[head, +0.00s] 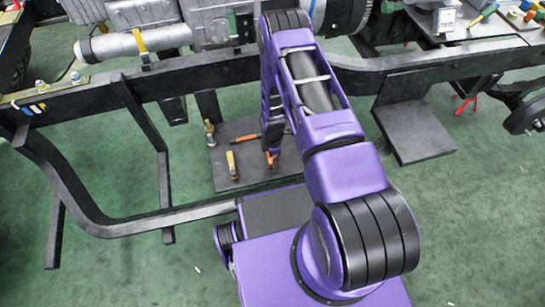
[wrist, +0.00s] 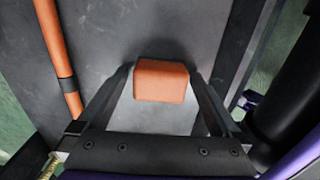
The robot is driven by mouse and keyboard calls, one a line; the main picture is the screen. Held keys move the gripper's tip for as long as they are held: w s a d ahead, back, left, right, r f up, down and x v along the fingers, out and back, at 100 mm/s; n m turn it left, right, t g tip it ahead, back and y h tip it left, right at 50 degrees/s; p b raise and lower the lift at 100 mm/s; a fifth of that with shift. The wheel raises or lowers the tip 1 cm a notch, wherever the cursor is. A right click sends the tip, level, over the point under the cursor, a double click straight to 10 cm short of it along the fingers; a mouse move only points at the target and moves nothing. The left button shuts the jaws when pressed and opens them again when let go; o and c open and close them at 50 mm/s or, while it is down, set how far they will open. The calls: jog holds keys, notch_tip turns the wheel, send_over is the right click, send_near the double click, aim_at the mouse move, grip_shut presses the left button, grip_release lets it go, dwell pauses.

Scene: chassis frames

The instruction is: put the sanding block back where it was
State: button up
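The sanding block appears to be the small orange block (wrist: 161,80) between my fingertips in the wrist view. My gripper (wrist: 161,76) has one finger against each side of it. The block is close over a dark grey panel (wrist: 110,25), with a shadow beside it; I cannot tell whether it touches the panel. In the head view the orange block (head: 272,159) shows small at the end of my gripper (head: 272,150), over the dark panel (head: 222,170) low between the frame rails. My arm hides part of that panel.
A long orange rod with a dark band (wrist: 58,60) lies left of the block. A yellow-and-black tool (head: 232,166) and a brass-coloured fitting (head: 210,134) are on the panel's left side. The black chassis rail (head: 190,75) runs above. Another dark plate (head: 415,145) hangs at right.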

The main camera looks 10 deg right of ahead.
notch_tip(320, 180, up, 12)
jog(key=p, duration=0.2)
jog(key=shift+r, duration=0.2)
dwell(0.6)
